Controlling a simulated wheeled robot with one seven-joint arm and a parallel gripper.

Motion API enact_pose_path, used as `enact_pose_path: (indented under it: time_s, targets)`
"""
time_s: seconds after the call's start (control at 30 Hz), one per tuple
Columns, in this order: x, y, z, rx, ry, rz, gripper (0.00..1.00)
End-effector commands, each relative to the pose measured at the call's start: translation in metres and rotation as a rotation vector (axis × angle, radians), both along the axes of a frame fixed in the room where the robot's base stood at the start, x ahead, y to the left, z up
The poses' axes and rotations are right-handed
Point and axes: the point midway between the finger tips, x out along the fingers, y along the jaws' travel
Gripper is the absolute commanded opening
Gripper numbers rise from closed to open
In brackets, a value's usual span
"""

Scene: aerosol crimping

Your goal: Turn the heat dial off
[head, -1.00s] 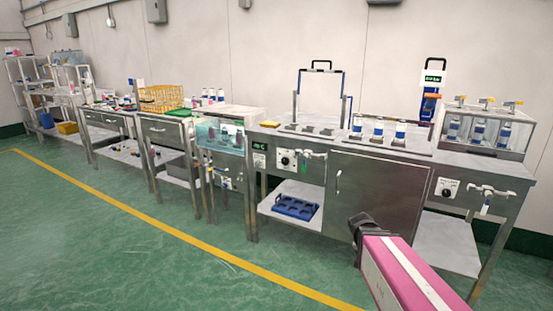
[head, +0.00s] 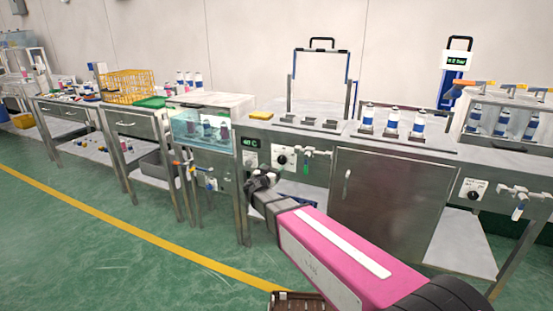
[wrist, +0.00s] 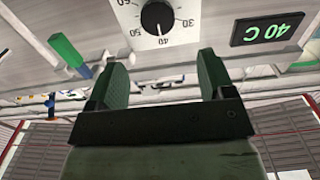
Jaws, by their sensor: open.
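The heat dial is a black round knob on a white scale plate (wrist: 177,38). In the wrist view its knob (wrist: 158,18) has its pointer at about 40, and its top is cut off. In the head view the dial (head: 283,159) is on the front panel, just above and right of my gripper (head: 262,179). A dark display (wrist: 268,28) next to the dial reads 40 C; it also shows in the head view (head: 250,143). My gripper (wrist: 162,72) is open and empty, with its two green fingers apart, below the dial and not touching it.
A valve with a green handle (head: 307,155) sits just right of the dial. A clear water bath (head: 205,128) with cans stands to the left. A second dial (head: 472,190) is on the right panel. A cabinet door (head: 385,200) lies between.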

Motion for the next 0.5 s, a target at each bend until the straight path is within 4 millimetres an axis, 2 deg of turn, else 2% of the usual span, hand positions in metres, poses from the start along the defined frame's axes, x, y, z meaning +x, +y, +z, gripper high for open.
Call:
enact_pose_path:
  time_s: [0.5]
  targets:
    - [0.079, -0.029, 0.0, -0.001, 0.001, -0.005, 0.75]
